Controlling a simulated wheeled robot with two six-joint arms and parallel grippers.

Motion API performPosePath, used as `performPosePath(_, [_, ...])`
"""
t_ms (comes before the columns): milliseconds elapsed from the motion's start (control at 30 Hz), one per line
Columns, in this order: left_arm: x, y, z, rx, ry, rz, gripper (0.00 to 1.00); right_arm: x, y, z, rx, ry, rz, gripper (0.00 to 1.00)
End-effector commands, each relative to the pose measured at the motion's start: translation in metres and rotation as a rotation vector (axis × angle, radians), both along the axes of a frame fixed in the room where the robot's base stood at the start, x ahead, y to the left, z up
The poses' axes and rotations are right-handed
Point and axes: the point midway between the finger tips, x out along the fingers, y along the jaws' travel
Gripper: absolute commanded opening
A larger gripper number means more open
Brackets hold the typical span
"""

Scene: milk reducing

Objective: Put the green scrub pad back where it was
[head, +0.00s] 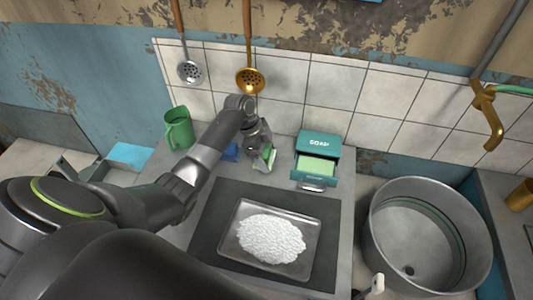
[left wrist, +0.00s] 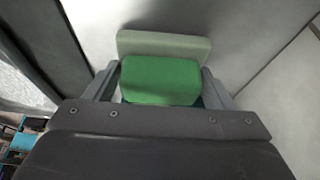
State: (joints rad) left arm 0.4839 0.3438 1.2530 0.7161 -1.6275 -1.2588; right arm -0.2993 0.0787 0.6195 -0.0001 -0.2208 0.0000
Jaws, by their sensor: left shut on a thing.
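The green scrub pad (left wrist: 160,80) is between the two fingers of my left gripper (left wrist: 166,92) in the left wrist view. A paler green-grey layer or block (left wrist: 165,45) shows just beyond it; I cannot tell whether it is part of the pad. In the head view my left gripper (head: 263,152) is shut on the pad (head: 268,157), near the tiled wall at the back of the counter. The gripper hides part of the pad, and I cannot tell whether the pad touches the counter. My right gripper is not in view.
A teal soap box (head: 318,146) with a pale green bar stands right of my left gripper. A green mug (head: 178,128) and a blue item (head: 230,153) are to its left. A metal tray (head: 230,245) of white grains lies in front; a large round metal basin (head: 381,215) stands right.

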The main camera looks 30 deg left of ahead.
Motion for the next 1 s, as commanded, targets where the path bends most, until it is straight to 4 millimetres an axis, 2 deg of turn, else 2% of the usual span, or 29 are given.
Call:
performPosePath(400, [0.0,0.0,-0.008,0.0,-0.001,-0.001,0.58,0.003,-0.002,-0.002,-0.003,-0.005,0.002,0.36])
performPosePath(433, [0.0,0.0,-0.007,0.0,-0.001,-0.001,0.79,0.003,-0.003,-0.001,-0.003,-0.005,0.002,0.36])
performPosePath(567, [0.0,0.0,-0.007,0.0,-0.001,-0.001,0.96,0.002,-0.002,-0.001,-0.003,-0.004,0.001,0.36])
performPosePath(833, [0.0,0.0,-0.007,0.0,-0.001,-0.001,0.98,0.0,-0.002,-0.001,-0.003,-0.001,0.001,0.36])
performPosePath(1000, [0.0,0.004,0.004,0.003,-0.004,0.0,0.98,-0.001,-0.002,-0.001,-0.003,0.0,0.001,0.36])
